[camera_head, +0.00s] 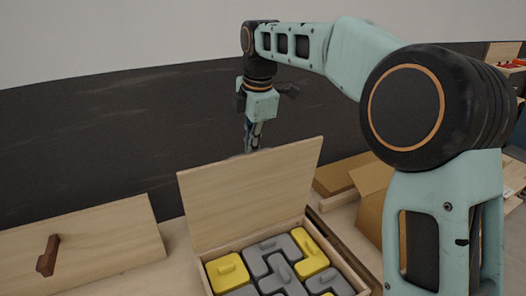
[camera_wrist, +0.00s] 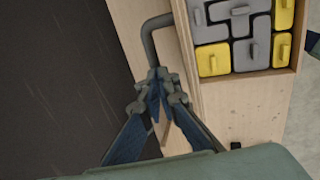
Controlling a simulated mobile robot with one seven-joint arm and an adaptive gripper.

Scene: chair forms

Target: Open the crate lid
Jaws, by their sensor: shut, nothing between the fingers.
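The wooden crate (camera_head: 355,277) stands on the table with its lid (camera_head: 250,192) raised steeply at the back. Inside lie yellow and grey blocks with small grips, which also show in the wrist view (camera_wrist: 240,30). My gripper (camera_head: 251,147) is behind the lid, its tips partly hidden by the lid's top edge. In the wrist view, my gripper (camera_wrist: 157,82) is shut and empty, close to the end of a grey bent handle (camera_wrist: 150,35) on the lid's outer side. The lid (camera_wrist: 187,50) shows there nearly edge-on. I cannot tell whether the fingers touch the handle.
A wooden panel (camera_head: 110,235) with a brown handle (camera_head: 47,256) is at the left. Open cardboard boxes (camera_head: 372,200) stand right of the crate, near my arm. A dark wall (camera_head: 110,130) rises behind the table.

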